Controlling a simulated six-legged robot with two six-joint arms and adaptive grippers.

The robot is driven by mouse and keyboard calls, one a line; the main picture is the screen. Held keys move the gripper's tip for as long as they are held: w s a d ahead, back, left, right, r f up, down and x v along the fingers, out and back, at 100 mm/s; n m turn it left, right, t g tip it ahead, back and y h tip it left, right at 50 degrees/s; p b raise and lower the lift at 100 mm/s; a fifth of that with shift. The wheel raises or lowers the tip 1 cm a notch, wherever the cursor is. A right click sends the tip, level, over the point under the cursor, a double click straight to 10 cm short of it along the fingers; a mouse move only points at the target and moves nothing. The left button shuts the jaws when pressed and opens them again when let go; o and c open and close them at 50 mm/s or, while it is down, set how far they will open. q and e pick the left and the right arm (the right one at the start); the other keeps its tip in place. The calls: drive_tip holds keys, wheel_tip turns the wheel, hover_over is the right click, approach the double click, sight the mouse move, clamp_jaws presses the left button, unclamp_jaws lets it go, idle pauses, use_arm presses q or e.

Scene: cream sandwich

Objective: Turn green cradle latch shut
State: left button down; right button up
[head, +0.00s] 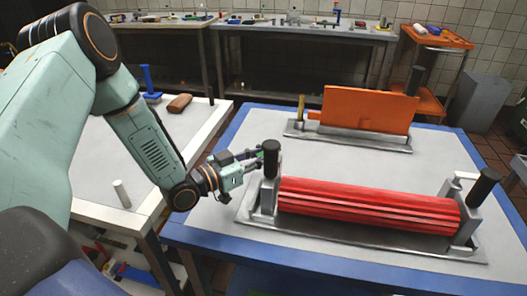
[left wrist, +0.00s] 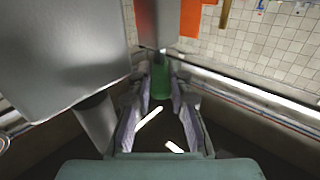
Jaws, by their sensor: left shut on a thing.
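A red ribbed roller (head: 365,204) lies in a grey metal cradle (head: 350,240) on the blue-edged table. My left gripper (head: 257,156) reaches in at the cradle's left end, beside the upright with the black knob (head: 271,147). In the left wrist view, the fingers (left wrist: 160,88) are closed around the green latch (left wrist: 160,82), which shows between their tips. In the head view only a small bit of green shows there, mostly hidden by the gripper. The latch's exact angle cannot be told. My right gripper is in neither view.
A second cradle (head: 355,143) with an orange panel (head: 368,108) stands behind. A white-edged table (head: 150,207) at the left holds a brown block (head: 179,103) and a white cylinder (head: 121,193). The table front, left of the red roller, is clear.

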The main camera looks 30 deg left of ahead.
use_arm(q)
drive_tip(key=shift+s+d+f+n+t+y, duration=0.15)
drive_tip(key=shift+n+t+y, duration=0.15)
drive_tip(key=shift+n+y, duration=0.3)
drive_tip(key=c, duration=1.2)
unclamp_jaws()
drive_tip(key=shift+w+r+m, duration=0.2)
drive_tip(key=shift+m, duration=0.1)
